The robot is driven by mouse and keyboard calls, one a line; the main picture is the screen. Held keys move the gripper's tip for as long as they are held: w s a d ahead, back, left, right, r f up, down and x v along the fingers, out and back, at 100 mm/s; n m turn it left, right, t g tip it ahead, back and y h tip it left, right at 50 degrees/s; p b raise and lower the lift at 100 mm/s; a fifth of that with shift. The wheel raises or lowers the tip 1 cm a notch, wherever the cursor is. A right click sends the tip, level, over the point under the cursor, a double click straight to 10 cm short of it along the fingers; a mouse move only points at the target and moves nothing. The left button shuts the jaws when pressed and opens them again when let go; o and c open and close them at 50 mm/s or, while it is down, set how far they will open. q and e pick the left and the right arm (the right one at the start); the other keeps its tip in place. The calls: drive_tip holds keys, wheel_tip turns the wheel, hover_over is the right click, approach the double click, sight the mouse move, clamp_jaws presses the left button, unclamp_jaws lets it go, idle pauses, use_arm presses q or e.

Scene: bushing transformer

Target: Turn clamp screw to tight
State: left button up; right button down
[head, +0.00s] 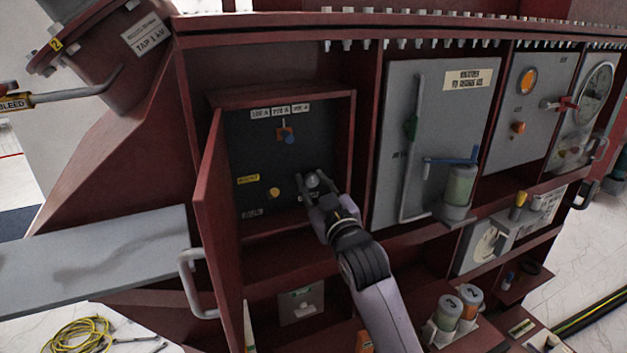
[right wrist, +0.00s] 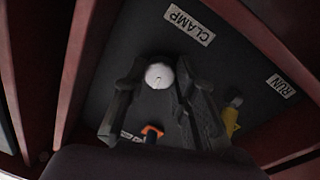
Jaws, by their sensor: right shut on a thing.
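The clamp screw (head: 312,179) has a round pale head and sits on the dark panel inside the open red cabinet. In the right wrist view, its white head (right wrist: 159,76) lies between the two fingers, beside a CLAMP label (right wrist: 189,27). My right gripper (head: 318,188) reaches into the cabinet from the lower right and is shut on the clamp screw. The fingers hide part of the screw's sides, and I see no mark that shows how tight it is. My left gripper is not in view.
A yellow knob (head: 273,193) and an orange-and-blue selector (head: 286,134) are on the same panel. The red cabinet door (head: 211,215) stands open at the left. A grey door (head: 400,130) with a blue-handled lever stands to the right.

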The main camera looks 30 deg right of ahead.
drive_tip(key=shift+f+m, duration=0.1)
drive_tip(key=shift+m, duration=0.3)
drive_tip(key=c, duration=1.3)
unclamp_jaws()
drive_tip(key=s, duration=0.4)
drive_tip(key=s+a, duration=0.1)
drive_tip(key=s, duration=0.3)
drive_tip(key=s+f, duration=0.1)
drive_tip(key=s, duration=0.3)
drive_tip(key=shift+a+f, duration=0.1)
drive_tip(key=shift+a, duration=0.1)
